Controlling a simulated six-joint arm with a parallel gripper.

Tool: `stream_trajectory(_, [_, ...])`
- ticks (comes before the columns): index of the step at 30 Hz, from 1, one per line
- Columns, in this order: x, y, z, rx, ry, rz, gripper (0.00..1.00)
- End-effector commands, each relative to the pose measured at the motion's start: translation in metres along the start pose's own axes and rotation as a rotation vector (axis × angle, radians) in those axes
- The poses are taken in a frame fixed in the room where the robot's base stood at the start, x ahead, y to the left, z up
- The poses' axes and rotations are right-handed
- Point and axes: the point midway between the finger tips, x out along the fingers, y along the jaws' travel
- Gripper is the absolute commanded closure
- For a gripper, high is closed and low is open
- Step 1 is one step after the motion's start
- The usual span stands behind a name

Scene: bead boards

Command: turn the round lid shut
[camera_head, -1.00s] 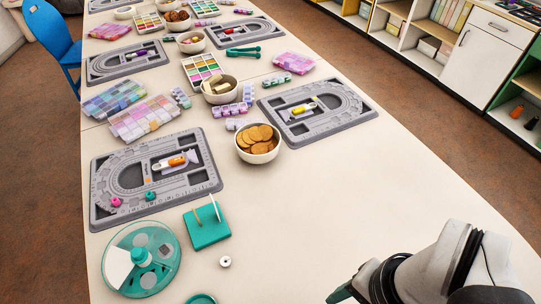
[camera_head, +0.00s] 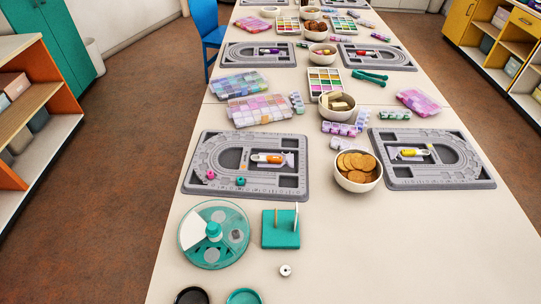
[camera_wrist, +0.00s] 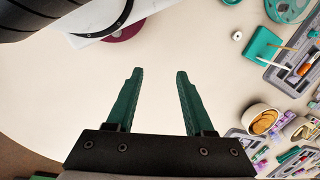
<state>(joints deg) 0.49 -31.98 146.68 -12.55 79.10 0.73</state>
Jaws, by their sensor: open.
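The round lid (camera_head: 214,252) is a teal disc with a raised knob on a round container at the front left of the table. A white wedge shows at its left side, and pale round and square patches show elsewhere on it. I cannot tell whether the wedge is an opening. Part of the same round container shows at the top right edge of the wrist view (camera_wrist: 287,9). My gripper (camera_wrist: 157,72) is open and empty, its two teal fingers apart over bare table, well away from the lid. It is outside the head view.
A teal block with two upright pegs (camera_head: 280,238) stands right of the lid, with a small white ring (camera_head: 285,271) in front. Black (camera_head: 192,297) and teal (camera_head: 245,298) round pieces lie at the front edge. A grey bead board (camera_head: 198,165) lies behind. The front right is clear.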

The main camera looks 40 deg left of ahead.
Motion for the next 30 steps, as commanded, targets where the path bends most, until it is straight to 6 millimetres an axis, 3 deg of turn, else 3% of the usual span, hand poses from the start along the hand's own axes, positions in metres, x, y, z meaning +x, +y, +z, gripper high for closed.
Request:
stream_trajectory(2, [-0.002, -0.003, -0.002, -0.009, -0.001, 0.002, 0.36])
stream_trajectory(5, [-0.017, -0.034, -0.019, -0.114, -0.011, 0.022, 0.36])
stream_trajectory(8, [-0.031, -0.12, -0.038, -0.336, -0.024, 0.066, 0.36])
stream_trajectory(9, [-0.029, -0.166, -0.036, -0.44, -0.026, 0.084, 0.36])
stream_trajectory(11, [-0.017, -0.237, -0.015, -0.593, -0.026, 0.108, 0.36])
stream_trajectory(12, [-0.003, -0.28, 0.009, -0.691, -0.024, 0.122, 0.36])
stream_trajectory(14, [0.022, -0.332, 0.056, -0.824, -0.019, 0.137, 0.36])
stream_trajectory(15, [0.039, -0.357, 0.09, -0.899, -0.014, 0.142, 0.36])
stream_trajectory(16, [0.051, -0.371, 0.114, -0.946, -0.012, 0.147, 0.36])
stream_trajectory(18, [0.072, -0.389, 0.158, -1.028, -0.006, 0.15, 0.36])
stream_trajectory(21, [0.088, -0.398, 0.191, -1.085, -0.002, 0.151, 0.36])
stream_trajectory(26, [0.093, -0.399, 0.197, -1.095, 0.0, 0.15, 0.36])
stream_trajectory(30, [0.117, -0.395, 0.195, -1.094, -0.002, 0.153, 0.36])
